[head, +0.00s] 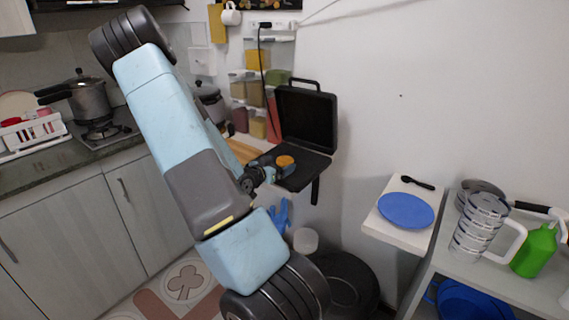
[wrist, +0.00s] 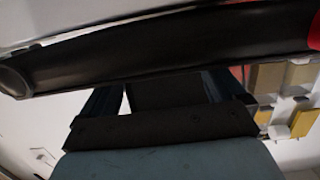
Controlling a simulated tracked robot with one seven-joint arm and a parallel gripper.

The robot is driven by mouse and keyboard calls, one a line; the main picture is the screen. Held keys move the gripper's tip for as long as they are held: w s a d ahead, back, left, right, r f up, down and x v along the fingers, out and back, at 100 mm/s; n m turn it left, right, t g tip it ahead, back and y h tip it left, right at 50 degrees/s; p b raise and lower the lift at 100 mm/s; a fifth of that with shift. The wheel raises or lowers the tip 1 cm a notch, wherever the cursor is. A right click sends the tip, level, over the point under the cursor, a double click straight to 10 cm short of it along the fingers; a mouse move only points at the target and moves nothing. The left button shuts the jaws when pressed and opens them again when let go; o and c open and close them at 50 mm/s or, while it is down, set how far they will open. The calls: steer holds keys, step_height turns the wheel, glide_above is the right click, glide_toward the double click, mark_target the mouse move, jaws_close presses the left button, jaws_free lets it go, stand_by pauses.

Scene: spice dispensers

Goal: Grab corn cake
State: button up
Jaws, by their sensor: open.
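The corn cake (head: 285,161) is a small round orange-brown disc, seen in the head view at the open black grill (head: 303,165). My gripper (head: 281,168) is open at the end of my arm, right by the cake and over the left part of the grill's lower half. Whether its fingers touch the cake cannot be told at this size. In the wrist view my gripper (wrist: 160,100) is seen close up, with a long dark edge across the picture; the cake does not show there.
The grill's raised lid (head: 305,117) leans near the white wall behind. Spice dispensers (head: 258,88) hang on the wall to its left. A blue plate (head: 406,210) lies on a white board at the right, beside striped cups (head: 480,228) and a green bottle (head: 535,252).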

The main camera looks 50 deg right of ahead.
mark_target(283, 160)
steer(key=shift+w+d+f, duration=0.1)
steer(key=shift+w+d, duration=0.1)
steer(key=shift+d, duration=0.65)
steer(key=shift+w+d+f, duration=0.15)
steer(key=shift+d, duration=0.75)
steer(key=shift+w+d+f, duration=0.1)
steer(key=shift+w+d, duration=0.1)
steer(key=shift+d, duration=0.65)
steer(key=c, duration=1.2)
steer(key=shift+r, duration=0.1)
